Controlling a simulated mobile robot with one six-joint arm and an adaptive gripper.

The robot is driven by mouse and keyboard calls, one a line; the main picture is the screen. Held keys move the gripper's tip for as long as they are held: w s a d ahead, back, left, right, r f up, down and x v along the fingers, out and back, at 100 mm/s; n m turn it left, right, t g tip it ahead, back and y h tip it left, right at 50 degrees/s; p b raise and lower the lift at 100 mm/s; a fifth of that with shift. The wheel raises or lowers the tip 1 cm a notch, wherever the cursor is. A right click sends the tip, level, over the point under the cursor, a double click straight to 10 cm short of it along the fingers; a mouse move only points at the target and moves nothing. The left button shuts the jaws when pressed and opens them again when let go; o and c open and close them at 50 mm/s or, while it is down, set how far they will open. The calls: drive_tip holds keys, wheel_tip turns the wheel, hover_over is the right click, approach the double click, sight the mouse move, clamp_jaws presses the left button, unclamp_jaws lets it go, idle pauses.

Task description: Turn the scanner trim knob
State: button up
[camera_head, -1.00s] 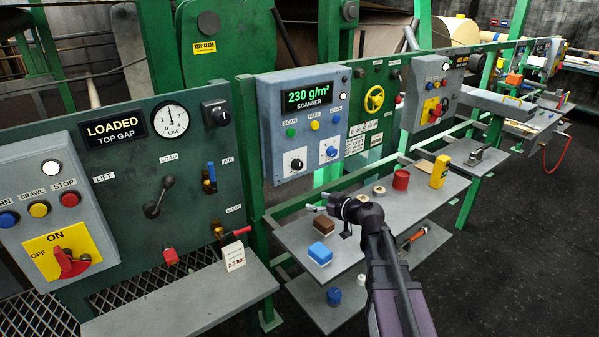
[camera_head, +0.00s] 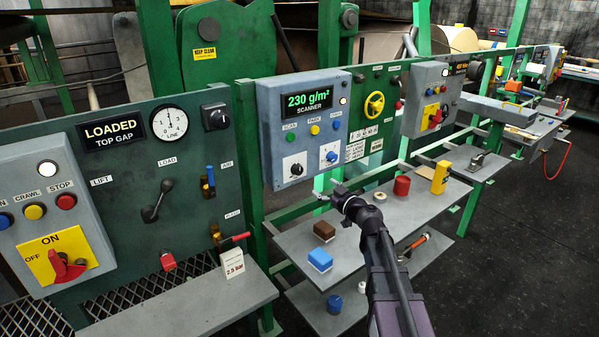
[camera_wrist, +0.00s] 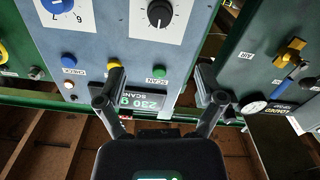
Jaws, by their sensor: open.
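The scanner box (camera_head: 268,130) is a blue-grey panel with a green "230 g/m²" display. On its lower face are a black knob (camera_head: 296,169) and a blue knob (camera_head: 332,156), each on a white plate. I cannot read which one is marked trim. In the wrist view, turned upside down, the black knob (camera_wrist: 160,13) is at the top centre and the blue knob (camera_wrist: 58,5) at the top left, partly cut off. My gripper (camera_wrist: 160,82) is open and empty, its fingers spread below the black knob in that picture. In the head view my gripper (camera_head: 330,195) is below the box, apart from both knobs.
Green, yellow and blue buttons (camera_head: 313,130) sit between the display and the knobs. A grey shelf (camera_head: 290,240) below holds brown and blue blocks, a red cylinder (camera_head: 402,186) and a yellow block (camera_head: 440,177). A green post (camera_head: 250,170) stands left of the box.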

sight(300, 171)
drive_tip(key=x, duration=1.3)
drive_tip(key=shift+w+a, duration=0.15)
drive_tip(key=shift+w, duration=0.05)
drive_tip(key=shift+c, duration=0.2)
drive_tip(key=c, duration=1.1)
